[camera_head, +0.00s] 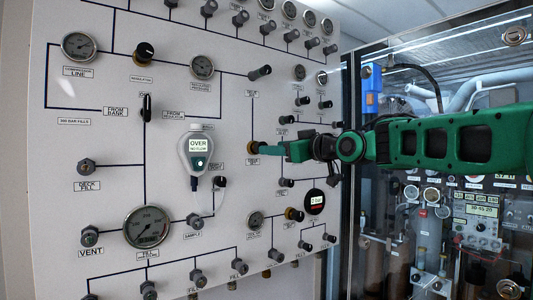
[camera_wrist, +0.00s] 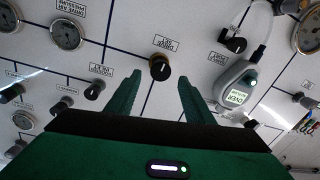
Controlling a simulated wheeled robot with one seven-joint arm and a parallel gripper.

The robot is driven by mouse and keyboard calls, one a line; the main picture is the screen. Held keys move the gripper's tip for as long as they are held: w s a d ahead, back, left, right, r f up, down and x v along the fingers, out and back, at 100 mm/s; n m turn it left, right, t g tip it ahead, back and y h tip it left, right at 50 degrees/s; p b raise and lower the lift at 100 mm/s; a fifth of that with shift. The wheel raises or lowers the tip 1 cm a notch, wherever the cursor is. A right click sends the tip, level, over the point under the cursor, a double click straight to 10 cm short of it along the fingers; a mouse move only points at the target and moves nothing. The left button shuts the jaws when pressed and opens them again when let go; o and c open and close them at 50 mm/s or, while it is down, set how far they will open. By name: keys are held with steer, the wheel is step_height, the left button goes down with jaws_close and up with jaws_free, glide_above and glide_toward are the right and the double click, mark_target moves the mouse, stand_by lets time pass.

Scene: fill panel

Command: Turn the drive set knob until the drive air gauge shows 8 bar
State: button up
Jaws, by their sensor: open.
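A dark knob with a brass collar (camera_wrist: 159,66) sits just ahead of my gripper (camera_wrist: 159,78), centred between its two spread fingertips in the wrist view. No contact shows. In the head view my gripper (camera_head: 272,149) reaches in from the right, level with this knob (camera_head: 252,147).
The flow meter (camera_head: 197,158) reading OVER hangs left of the knob. Another brass-collared knob (camera_head: 293,214) and a round digital display (camera_head: 315,201) sit lower right. Several black knobs stand out around my gripper, including one (camera_wrist: 93,90) beside a finger. A glass-fronted cabinet is at right.

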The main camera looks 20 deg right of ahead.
steer(key=shift+v, duration=2.6)
stand_by(0.3)
